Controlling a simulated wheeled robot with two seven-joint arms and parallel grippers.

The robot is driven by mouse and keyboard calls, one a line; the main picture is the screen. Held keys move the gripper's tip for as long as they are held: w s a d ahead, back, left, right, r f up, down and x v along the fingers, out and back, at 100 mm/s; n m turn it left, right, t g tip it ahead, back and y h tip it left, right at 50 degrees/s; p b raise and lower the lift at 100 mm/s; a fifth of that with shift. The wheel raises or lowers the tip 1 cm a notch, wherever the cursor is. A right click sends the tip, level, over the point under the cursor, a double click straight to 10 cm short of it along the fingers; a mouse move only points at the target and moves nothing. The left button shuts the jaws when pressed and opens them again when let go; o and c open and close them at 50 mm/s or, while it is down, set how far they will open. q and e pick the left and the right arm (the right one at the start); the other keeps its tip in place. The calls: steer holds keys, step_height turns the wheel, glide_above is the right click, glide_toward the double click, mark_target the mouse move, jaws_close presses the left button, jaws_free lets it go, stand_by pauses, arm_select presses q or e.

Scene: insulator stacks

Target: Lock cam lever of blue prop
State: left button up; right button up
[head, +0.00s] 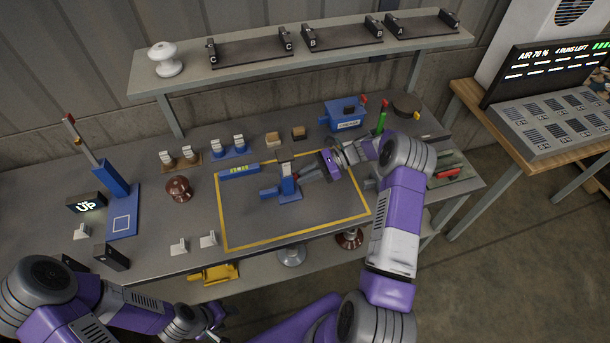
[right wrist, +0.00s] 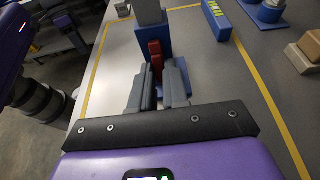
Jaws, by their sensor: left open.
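The blue prop (head: 289,187) stands inside the yellow-outlined area of the bench, with a grey post rising from its top. Its red cam lever (right wrist: 155,55) shows in the right wrist view, upright against the prop's blue body (right wrist: 125,53). My right gripper (head: 301,178) is at the prop from the right. In the right wrist view its two grey fingers (right wrist: 159,72) stand either side of the lever's lower end, a narrow gap between them; whether they touch it is unclear. My left gripper (head: 215,322) is open and low in front of the bench, away from the prop.
A blue bar with yellow marks (head: 239,170) lies at the outlined area's back left. A brown insulator (head: 178,188) stands left of it. A tall blue stand (head: 112,182) is further left, a blue box (head: 345,115) at the back. The outlined area's front left is clear.

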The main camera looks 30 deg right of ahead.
steer(key=o, duration=0.4)
steer(key=v, duration=0.7)
steer(key=shift+s+d+r, duration=0.1)
steer(key=shift+d, duration=0.2)
